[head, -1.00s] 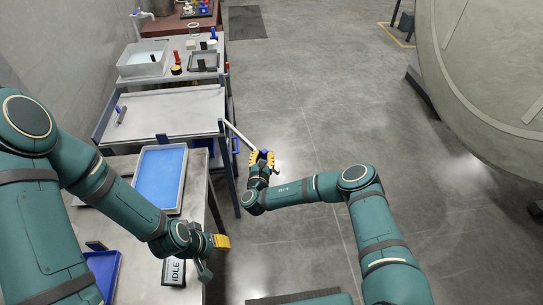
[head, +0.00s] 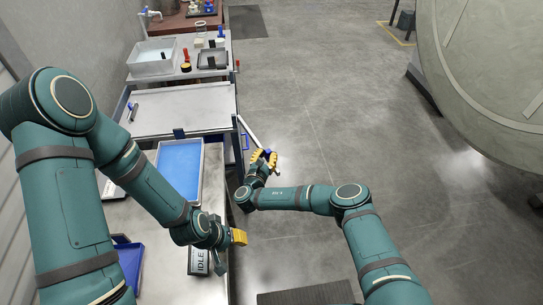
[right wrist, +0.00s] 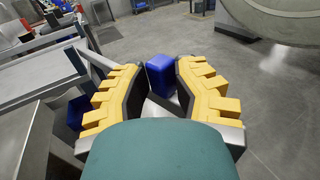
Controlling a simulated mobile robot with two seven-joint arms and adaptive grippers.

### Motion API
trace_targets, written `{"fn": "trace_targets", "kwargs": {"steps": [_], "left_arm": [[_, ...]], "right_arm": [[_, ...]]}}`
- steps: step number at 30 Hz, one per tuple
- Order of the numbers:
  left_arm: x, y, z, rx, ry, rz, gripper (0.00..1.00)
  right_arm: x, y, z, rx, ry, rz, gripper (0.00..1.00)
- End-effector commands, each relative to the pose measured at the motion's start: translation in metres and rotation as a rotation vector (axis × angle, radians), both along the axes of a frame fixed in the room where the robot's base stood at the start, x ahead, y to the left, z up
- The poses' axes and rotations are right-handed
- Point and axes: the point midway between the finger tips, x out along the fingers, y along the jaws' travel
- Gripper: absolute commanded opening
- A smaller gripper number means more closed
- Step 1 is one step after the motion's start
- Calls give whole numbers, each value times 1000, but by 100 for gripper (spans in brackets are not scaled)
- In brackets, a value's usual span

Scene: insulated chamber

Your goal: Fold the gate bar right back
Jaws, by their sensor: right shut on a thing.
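The gate bar (head: 247,130) is a thin pale bar jutting from the front right corner of the grey trolley, slanting down to the right over open floor. Its free end has a blue grip (right wrist: 161,75), which sits between the yellow fingers of my right gripper (head: 263,160). My right gripper is shut on this grip; the fingers hide part of the bar's end. My left gripper (head: 238,237), with yellow fingertips, is over the near bench's right edge, apart from the bar. Its finger gap does not show clearly.
The trolley top (head: 195,106) is mostly bare. A blue-floored tray (head: 201,187) lies on the near bench, by an IDLE sign (head: 198,261). A basin (head: 135,73) stands farther back. A large round chamber door (head: 480,90) is at right; the floor between is clear.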

Motion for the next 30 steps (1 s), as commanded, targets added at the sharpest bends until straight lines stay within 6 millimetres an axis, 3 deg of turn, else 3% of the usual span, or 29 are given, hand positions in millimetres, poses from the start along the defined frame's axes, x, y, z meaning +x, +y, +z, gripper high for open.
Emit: {"fn": "trace_targets", "kwargs": {"steps": [1, 16, 17, 18, 30], "left_arm": [[0, 0, 0, 0, 0, 0, 47], [0, 0, 0, 0, 0, 0, 47], [0, 0, 0, 0, 0, 0, 47], [0, 0, 0, 0, 0, 0, 47], [0, 0, 0, 0, 0, 0, 47]], "right_arm": [[4, 9, 9, 3, -15, 21, 0], [4, 10, 10, 4, -16, 19, 0], [4, 10, 10, 4, -16, 19, 36], [4, 10, 10, 4, -16, 19, 50], [2, 8, 4, 3, -7, 13, 53]]}}
